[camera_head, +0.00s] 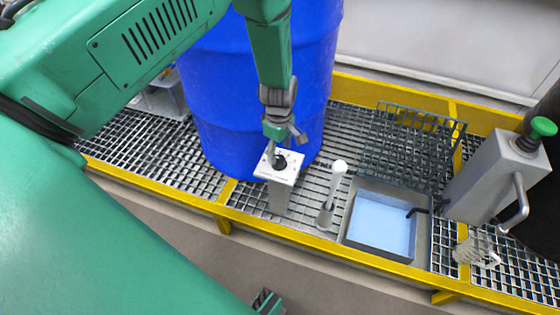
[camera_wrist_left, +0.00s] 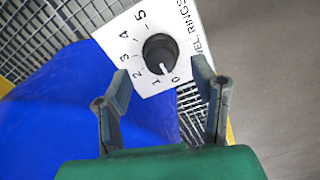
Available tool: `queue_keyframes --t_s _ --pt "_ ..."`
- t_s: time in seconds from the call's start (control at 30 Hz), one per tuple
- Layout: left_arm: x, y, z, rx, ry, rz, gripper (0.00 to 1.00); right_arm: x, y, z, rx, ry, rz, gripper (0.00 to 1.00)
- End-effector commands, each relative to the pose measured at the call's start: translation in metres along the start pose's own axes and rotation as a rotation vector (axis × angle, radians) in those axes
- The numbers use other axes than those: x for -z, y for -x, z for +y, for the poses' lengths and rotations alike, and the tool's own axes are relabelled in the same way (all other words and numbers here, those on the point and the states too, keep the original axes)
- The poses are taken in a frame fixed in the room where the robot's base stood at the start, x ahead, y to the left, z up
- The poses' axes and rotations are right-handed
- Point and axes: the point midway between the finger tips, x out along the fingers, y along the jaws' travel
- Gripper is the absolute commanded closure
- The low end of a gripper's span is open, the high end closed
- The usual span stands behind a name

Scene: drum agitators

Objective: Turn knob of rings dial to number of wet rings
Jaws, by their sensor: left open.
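The rings dial is a white plate (camera_head: 291,176) on a grey post in front of the blue drum, with a black knob (camera_head: 280,161). In the left wrist view the plate (camera_wrist_left: 190,20) shows numbers 0 to 5 and the word RINGS. The knob (camera_wrist_left: 158,50) has a white mark pointing between 0 and 1. My left gripper (camera_head: 284,141) is just above the dial. In its wrist view the two fingers (camera_wrist_left: 160,90) are spread and empty, with the knob beyond the gap. A green and dark part at the bottom edge may be my right gripper (camera_head: 267,302). I see no rings clearly.
The blue drum (camera_head: 245,90) stands close behind the dial. Right of the dial are a white-topped upright handle (camera_head: 332,190), a tray of pale blue liquid (camera_head: 348,238), a green wire rack (camera_head: 410,140) and a grey box with a green button (camera_head: 492,180). Yellow edging (camera_head: 300,243) borders the grating.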

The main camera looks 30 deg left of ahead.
Motion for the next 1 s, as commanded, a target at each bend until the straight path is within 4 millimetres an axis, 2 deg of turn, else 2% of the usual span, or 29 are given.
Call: queue_keyframes --t_s 0.03,0.2,0.6,0.63,0.77,1.0 --pt "0.000 -0.012 -0.001 0.001 0.000 0.000 0.48 0.000 -0.005 0.000 0.000 0.000 0.000 1.00" --pt "0.000 -0.032 0.000 0.000 0.000 0.001 0.48 -0.001 -0.010 0.000 0.000 0.000 -0.001 1.00" --pt "0.000 -0.038 0.000 -0.002 0.000 0.000 0.48 -0.001 -0.011 0.000 0.000 0.000 -0.001 1.00" --pt "0.000 -0.038 0.000 -0.001 0.000 0.000 0.51 -0.001 -0.011 0.000 0.000 0.000 -0.001 1.00" --pt "0.000 -0.038 0.000 -0.001 0.000 0.000 0.97 -0.001 -0.011 0.000 0.000 0.000 -0.001 1.00" --pt "0.000 -0.038 0.001 -0.002 -0.006 0.001 0.97 -0.001 -0.011 0.000 0.000 0.000 -0.001 1.00"
